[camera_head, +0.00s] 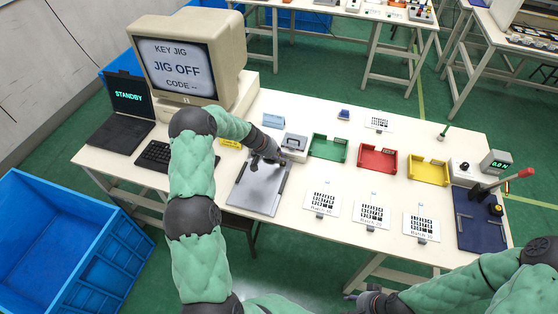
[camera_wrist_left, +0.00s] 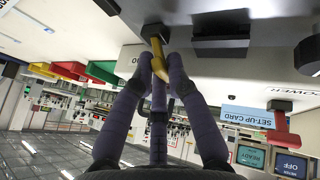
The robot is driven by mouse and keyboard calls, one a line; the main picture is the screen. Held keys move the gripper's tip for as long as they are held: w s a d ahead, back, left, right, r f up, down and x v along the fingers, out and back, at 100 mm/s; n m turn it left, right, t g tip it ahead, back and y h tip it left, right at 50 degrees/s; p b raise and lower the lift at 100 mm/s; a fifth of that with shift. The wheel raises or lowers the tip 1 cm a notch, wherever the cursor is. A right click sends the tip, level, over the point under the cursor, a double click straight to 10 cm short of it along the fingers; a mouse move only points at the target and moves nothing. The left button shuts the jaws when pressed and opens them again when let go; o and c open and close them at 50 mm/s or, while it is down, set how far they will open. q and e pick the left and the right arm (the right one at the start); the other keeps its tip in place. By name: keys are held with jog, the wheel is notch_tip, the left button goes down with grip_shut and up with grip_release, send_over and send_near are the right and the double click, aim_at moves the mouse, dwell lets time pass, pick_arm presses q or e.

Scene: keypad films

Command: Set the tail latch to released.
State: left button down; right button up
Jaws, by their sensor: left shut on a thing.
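The jig is a grey plate (camera_head: 261,188) on the white table, with a small grey box (camera_head: 294,142) at its far right end. My left gripper (camera_head: 276,158) is at the far end of the plate, beside that box. In the left wrist view my left gripper's fingers (camera_wrist_left: 160,80) are closed around a small yellow lever (camera_wrist_left: 157,55) on a dark mount, which I take to be the tail latch. The fingers hide part of the lever, and its setting cannot be read. My right gripper (camera_head: 372,299) is low in the head view, away from the jig.
A monitor (camera_head: 178,66) reads "JIG OFF" and a laptop (camera_head: 130,97) reads "STANDBY". Green (camera_head: 328,148), red (camera_head: 377,161) and yellow (camera_head: 429,170) trays stand right of the jig. Printed cards (camera_head: 322,199) lie in front of them. A red-handled lever (camera_head: 510,181) stands far right.

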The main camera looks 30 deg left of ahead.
pick_arm(q)
jog(key=b, duration=0.2)
jog(key=shift+a+f+h+b, duration=0.15)
jog(key=shift+f+h+b, duration=0.15)
jog(key=shift+r+b, duration=0.15)
jog(key=shift+b, duration=0.35)
jog(key=c, duration=1.2)
grip_release()
jog(key=shift+r, duration=0.1)
